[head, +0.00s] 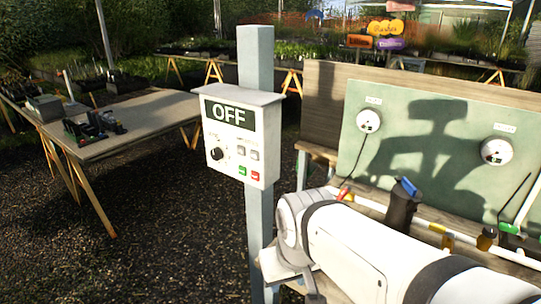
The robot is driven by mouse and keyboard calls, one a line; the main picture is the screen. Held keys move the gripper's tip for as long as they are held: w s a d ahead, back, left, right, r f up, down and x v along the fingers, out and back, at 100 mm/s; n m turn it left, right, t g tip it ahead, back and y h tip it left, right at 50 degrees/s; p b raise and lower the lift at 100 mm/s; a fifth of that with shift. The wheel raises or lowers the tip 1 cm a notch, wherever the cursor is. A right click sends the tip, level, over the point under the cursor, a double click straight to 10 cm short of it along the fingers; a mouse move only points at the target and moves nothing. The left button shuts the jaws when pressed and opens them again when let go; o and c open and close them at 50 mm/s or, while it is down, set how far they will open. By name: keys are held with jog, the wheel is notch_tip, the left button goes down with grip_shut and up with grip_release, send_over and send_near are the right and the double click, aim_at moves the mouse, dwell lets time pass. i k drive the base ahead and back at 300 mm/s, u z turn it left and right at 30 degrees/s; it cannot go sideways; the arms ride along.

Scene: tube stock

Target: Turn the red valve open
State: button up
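A small red part (343,194) shows just above my white arm, at the left end of a white pipe (372,204) along the front of the bench. It may be the red valve's handle. Most of it is hidden behind my arm, so its angle cannot be told. My arm reaches in from the lower right and covers the area below and in front of the pipe. My gripper's fingers cannot be made out.
A grey post bears a control box (240,140) reading OFF, close left of my arm. A green panel (395,120) with two round gauges stands behind the pipe. A blue-topped dark part (403,207), yellow fittings and a green handle (508,229) line the pipe. A wooden table (150,118) stands left; gravel between is clear.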

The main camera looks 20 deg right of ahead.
aim_at(342, 195)
jog(key=z, duration=2)
jog(key=k, duration=1)
jog(key=u, duration=1)
jog(key=i, duration=1.35)
